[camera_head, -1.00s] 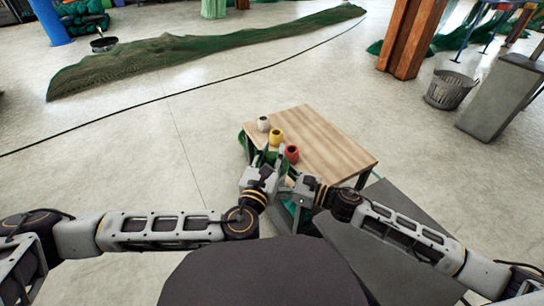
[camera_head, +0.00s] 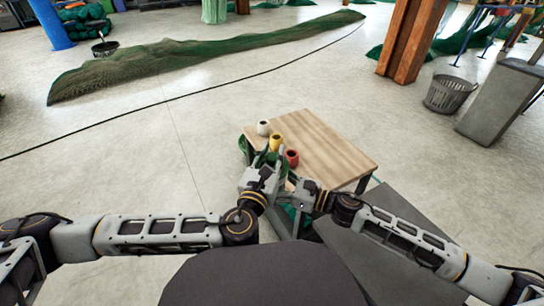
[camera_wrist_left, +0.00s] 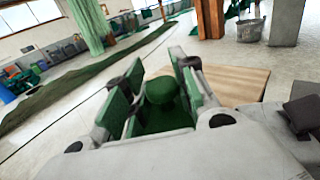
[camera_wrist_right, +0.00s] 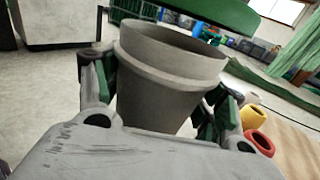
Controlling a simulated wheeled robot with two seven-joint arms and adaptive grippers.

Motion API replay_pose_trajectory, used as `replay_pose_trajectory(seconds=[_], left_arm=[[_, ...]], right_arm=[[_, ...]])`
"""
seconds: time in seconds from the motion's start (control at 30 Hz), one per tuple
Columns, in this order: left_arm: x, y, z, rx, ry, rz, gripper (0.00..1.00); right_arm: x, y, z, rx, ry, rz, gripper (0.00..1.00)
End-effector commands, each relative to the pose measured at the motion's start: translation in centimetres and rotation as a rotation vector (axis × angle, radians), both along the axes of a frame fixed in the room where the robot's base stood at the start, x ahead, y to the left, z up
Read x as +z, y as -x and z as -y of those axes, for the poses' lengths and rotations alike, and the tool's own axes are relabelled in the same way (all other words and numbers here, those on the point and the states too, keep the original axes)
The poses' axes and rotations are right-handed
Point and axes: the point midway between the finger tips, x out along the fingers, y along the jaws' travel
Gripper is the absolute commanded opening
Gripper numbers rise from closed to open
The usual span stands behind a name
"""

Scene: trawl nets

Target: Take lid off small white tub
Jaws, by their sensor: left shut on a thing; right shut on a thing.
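The small white tub (camera_wrist_right: 165,85) looks grey in the right wrist view. My right gripper (camera_wrist_right: 160,105) is shut around its sides. The tub stands with its mouth open and part of its inner wall showing. A green lid (camera_wrist_right: 215,12) hangs above the tub, apart from the near rim. In the left wrist view the lid (camera_wrist_left: 160,122) has a round green knob (camera_wrist_left: 162,90) between the fingers of my left gripper (camera_wrist_left: 158,88), which is shut on it. In the head view my left gripper (camera_head: 265,165) and right gripper (camera_head: 294,188) are close together and hide most of the tub.
A wooden table (camera_head: 330,150) stands just beyond the grippers. On its left edge are a white pot (camera_head: 263,128), a yellow pot (camera_head: 276,143) and a red pot (camera_head: 292,158). A grey slab (camera_head: 385,235) lies at the right. The floor left of the table is clear.

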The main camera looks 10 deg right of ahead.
Motion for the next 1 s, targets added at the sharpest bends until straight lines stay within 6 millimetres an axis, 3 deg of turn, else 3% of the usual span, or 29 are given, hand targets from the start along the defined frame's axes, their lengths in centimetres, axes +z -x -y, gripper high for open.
replay_pose_trajectory(seconds=[0.5,1.0], left_arm=[[3.7,0.0,0.0,-0.001,0.001,0.001,0.0],[4.0,0.0,0.0,0.0,0.0,0.0,0.0]], right_arm=[[0.0,0.0,0.0,0.0,0.0,0.0,0.28],[0.0,0.0,0.0,0.0,-0.001,0.001,0.28]])
